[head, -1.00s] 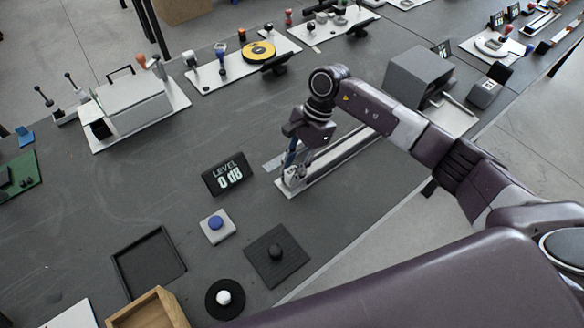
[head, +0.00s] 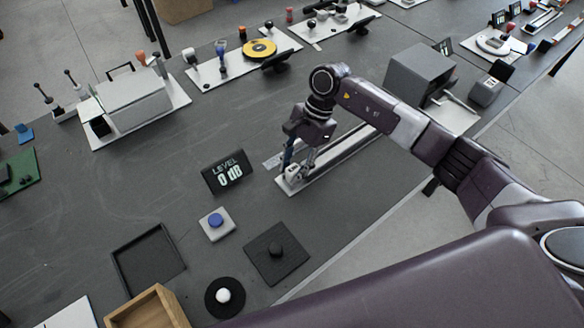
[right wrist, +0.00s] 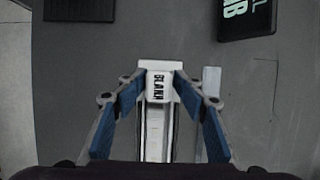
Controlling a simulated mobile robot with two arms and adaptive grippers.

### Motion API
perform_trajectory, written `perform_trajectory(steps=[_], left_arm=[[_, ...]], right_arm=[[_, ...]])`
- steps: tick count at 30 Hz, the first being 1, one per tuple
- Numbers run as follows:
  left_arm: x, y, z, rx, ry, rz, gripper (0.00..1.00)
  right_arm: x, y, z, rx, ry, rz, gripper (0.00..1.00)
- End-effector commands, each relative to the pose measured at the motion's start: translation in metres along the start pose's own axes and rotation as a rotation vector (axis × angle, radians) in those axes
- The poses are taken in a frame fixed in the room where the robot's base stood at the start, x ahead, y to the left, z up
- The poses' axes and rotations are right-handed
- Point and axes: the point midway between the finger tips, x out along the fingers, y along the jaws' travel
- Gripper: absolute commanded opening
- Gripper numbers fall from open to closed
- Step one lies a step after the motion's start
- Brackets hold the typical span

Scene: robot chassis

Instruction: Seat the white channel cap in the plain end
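The white cap (head: 291,172) sits at the near end of the long channel (head: 340,152) in the head view. In the right wrist view the cap (right wrist: 159,87) carries dark lettering that seems to read BLANK, and the channel (right wrist: 157,140) runs back from it. My right gripper (head: 297,164) is over that end. Its blue-padded fingers (right wrist: 159,76) stand either side of the cap with small gaps, apart from it as far as I can see. Whether the cap is fully down in the channel cannot be told. My left gripper is not in view.
A black display (head: 226,172) reading LEVEL 0 dB stands left of the channel. A blue button box (head: 216,224), a dark square pad with a knob (head: 276,254) and an empty black tray (head: 148,263) lie nearer. A light strip (right wrist: 211,82) lies beside the channel.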

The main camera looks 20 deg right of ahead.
Motion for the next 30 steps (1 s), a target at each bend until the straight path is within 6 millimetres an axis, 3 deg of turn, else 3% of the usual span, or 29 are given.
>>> perform_trajectory(steps=[4, 5, 15, 19, 24, 30], left_arm=[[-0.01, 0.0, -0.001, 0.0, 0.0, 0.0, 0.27], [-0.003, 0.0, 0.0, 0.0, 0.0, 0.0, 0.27], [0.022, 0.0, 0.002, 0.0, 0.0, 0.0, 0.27], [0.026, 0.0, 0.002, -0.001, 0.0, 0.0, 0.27], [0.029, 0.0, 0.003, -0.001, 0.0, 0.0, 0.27], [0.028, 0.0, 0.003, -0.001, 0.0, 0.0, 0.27]], right_arm=[[-0.009, 0.0, 0.003, 0.001, 0.001, 0.0, 0.39], [-0.012, -0.001, 0.0, 0.0, 0.003, -0.003, 0.39], [-0.087, -0.002, 0.0, 0.0, 0.003, -0.006, 0.39], [-0.108, -0.001, 0.001, 0.0, 0.002, -0.004, 0.39], [-0.123, 0.0, 0.001, 0.0, 0.001, -0.002, 0.39], [-0.125, 0.0, 0.002, 0.001, 0.0, 0.0, 0.39]])
